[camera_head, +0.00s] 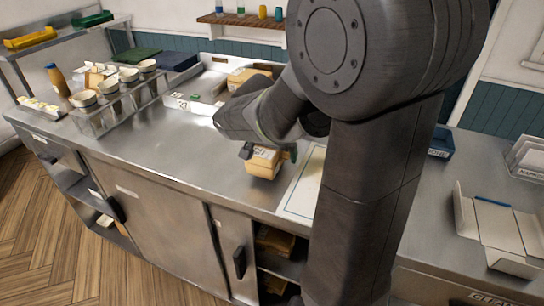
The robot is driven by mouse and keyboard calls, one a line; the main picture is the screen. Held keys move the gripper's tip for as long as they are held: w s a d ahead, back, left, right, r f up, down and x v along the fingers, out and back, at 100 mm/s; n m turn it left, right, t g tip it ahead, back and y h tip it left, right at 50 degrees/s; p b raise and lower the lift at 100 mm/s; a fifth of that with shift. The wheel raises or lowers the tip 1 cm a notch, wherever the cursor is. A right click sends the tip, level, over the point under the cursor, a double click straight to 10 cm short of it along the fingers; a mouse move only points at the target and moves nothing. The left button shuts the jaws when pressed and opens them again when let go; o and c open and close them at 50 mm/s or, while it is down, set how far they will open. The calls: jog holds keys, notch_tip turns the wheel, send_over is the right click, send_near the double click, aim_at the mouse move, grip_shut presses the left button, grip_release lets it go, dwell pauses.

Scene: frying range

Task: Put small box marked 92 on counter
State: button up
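A small tan box (263,166) with a pale label on its top is at the middle of the steel counter (190,150). The number on the label is too small to read. My gripper (267,153) reaches down over the box from behind, with one finger at its left side and one at its right. The fingers appear closed against its sides. The box is at or just above the counter surface; I cannot tell whether it touches. My arm hides part of the counter behind and to the right.
A white-bordered board (303,188) lies just right of the box. A steel tray (205,85) with another tan box (247,77) stands behind. A rack of cups (118,100) stands at left. An open carton (497,228) is at right. The counter left of the box is clear.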

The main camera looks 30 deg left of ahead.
jog(key=shift+f, duration=1.15)
jog(key=shift+f, duration=0.15)
jog(key=o, duration=0.7)
jog(key=shift+r, duration=0.45)
jog(key=v, duration=1.1)
jog(key=shift+s+r, duration=0.15)
jog(key=shift+s, duration=0.05)
